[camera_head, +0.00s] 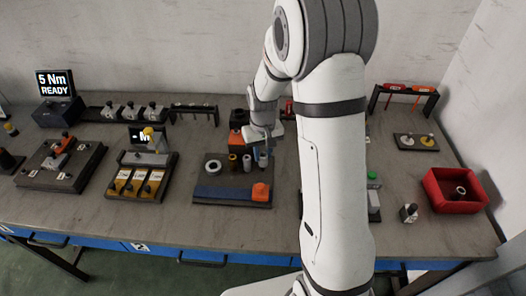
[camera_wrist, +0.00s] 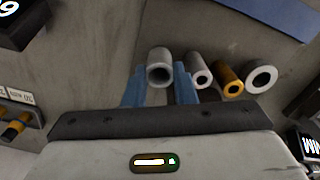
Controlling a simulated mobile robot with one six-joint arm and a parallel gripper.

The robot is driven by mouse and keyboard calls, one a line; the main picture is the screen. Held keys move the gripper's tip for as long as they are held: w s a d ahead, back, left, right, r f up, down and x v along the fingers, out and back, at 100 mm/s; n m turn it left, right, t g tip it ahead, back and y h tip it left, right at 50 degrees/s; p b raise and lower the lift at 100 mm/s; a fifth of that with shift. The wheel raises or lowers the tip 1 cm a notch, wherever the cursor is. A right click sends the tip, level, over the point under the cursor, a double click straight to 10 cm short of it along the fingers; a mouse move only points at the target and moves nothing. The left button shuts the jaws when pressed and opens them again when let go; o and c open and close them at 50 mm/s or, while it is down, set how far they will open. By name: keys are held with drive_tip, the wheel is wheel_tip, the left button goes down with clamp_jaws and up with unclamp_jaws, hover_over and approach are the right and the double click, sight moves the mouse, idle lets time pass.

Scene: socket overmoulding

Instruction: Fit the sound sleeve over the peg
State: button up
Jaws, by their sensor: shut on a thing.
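My gripper (camera_wrist: 160,82) is shut on a grey sleeve (camera_wrist: 159,56), with one blue finger on each side of it in the wrist view. The sleeve's open round end faces the camera. In the head view my gripper (camera_head: 263,150) is over the right end of a row on a dark board (camera_head: 210,203). I cannot tell whether the held sleeve still touches the board. Beside it stand another grey sleeve (camera_wrist: 199,76), a brass-coloured sleeve (camera_wrist: 230,80) and a wide grey ring (camera_wrist: 261,77). I cannot make out the peg for certain; my arm hides part of the bench.
An orange block (camera_head: 261,191) sits on the board's front right. A red bin (camera_head: 455,205) holding a ring-shaped part stands at the right. Fixtures (camera_head: 60,165) and a three-slot tray (camera_head: 140,187) stand at the left. A display (camera_head: 55,84) reads "5 Nm READY".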

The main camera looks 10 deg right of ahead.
sight(263, 159)
drive_tip(key=shift+f+b, duration=1.1)
drive_tip(key=shift+f, duration=0.45)
drive_tip(key=o, duration=0.9)
drive_tip(key=shift+r, duration=0.1)
wheel_tip(263, 159, up, 7)
drive_tip(key=shift+f, duration=0.2)
drive_tip(key=shift+r, duration=0.55)
drive_tip(key=shift+s, duration=0.1)
